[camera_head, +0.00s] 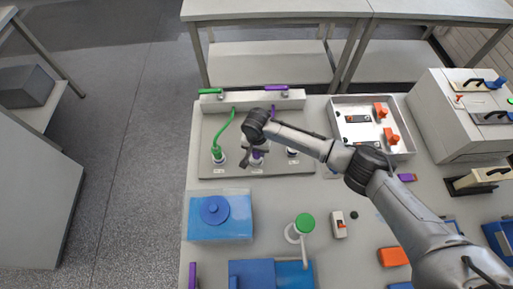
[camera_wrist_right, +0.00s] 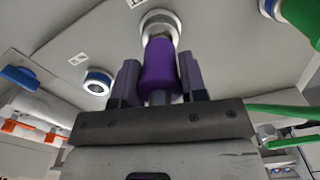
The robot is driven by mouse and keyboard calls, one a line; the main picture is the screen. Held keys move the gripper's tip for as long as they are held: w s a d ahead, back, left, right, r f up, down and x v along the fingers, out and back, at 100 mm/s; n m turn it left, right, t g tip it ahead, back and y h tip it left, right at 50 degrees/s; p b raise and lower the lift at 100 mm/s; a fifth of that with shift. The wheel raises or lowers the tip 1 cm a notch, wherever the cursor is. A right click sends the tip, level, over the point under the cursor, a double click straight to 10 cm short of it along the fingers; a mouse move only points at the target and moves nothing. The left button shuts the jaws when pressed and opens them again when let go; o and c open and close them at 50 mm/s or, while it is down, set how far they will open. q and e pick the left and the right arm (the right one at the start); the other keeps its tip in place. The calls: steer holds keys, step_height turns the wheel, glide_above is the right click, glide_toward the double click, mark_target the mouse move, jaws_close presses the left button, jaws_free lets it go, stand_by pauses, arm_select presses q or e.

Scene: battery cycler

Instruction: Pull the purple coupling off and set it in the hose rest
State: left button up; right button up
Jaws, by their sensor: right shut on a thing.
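The purple coupling (camera_wrist_right: 160,65) is between the two fingers of my right gripper (camera_wrist_right: 160,82) in the right wrist view, and the gripper is shut on it. Its far end meets or lines up with a pale round port (camera_wrist_right: 158,24); I cannot tell if it is fully seated. In the head view the purple coupling (camera_head: 257,153) shows at the middle port of the grey panel (camera_head: 225,172), partly hidden by my right gripper (camera_head: 254,157). I cannot make out which fixture is the hose rest. My left gripper is not in view.
A green hose (camera_head: 223,133) runs to the panel's left port. An empty blue-ringed port (camera_wrist_right: 97,83) is beside the purple one. Green (camera_head: 211,91) and purple (camera_head: 276,87) handles top the panel's back. A blue container (camera_head: 219,228) and metal tray (camera_head: 345,101) are nearby.

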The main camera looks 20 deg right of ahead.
steer(key=shift+f, duration=0.25)
stand_by(0.3)
steer(key=shift+f+p, duration=0.15)
steer(key=shift+p, duration=0.15)
steer(key=shift+f, duration=0.55)
stand_by(0.3)
steer(key=o, duration=1.2)
steer(key=shift+o, duration=0.3)
steer(key=o, duration=0.3)
